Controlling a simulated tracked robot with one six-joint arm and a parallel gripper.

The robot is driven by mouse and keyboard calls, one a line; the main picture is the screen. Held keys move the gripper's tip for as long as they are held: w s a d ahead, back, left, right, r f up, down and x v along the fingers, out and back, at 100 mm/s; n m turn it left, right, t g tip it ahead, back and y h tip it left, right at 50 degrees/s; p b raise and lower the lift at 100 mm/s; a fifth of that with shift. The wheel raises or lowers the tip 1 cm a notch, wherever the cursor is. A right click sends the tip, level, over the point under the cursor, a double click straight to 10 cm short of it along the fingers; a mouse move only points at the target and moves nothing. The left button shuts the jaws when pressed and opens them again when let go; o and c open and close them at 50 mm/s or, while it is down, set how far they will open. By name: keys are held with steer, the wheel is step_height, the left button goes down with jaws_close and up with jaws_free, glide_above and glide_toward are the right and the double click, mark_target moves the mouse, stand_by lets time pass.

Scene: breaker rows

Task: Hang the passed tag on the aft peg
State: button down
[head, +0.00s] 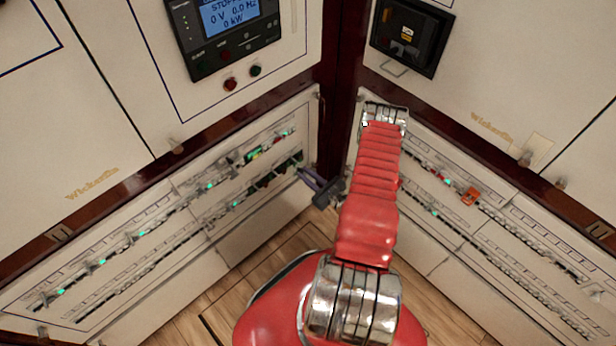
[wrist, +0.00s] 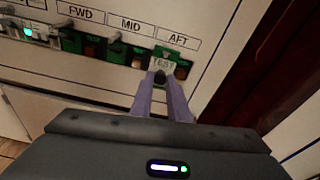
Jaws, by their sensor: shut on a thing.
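A green-and-white tag (wrist: 163,62) reading "TEST" is at the tips of my gripper (wrist: 166,78) in the wrist view. My gripper is shut on it, with a dark rounded piece between the purple fingers. The tag is just below the AFT label (wrist: 178,38). The aft peg cannot be made out behind the tag and fingers, so whether they touch is unclear. In the head view my gripper (head: 303,172) reaches the right end of the left panel's breaker row; the tag is too small to tell there.
FWD (wrist: 80,13) and MID (wrist: 131,25) labels sit left of AFT, with dark knobs and green and orange pieces below. A dark red corner post (head: 338,120) stands close on the right. Another breaker panel (head: 480,215) with an orange piece (head: 469,196) is beyond it.

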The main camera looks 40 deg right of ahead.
steer(key=shift+w, duration=0.25)
steer(key=c, duration=1.6)
jaws_free()
steer(key=shift+s, duration=0.15)
steer(key=s, duration=0.4)
steer(key=s+r, duration=0.1)
steer(key=s, duration=0.4)
steer(key=s+r, duration=0.1)
steer(key=s, duration=0.3)
steer(key=shift+s, duration=0.2)
steer(key=shift+d, duration=0.1)
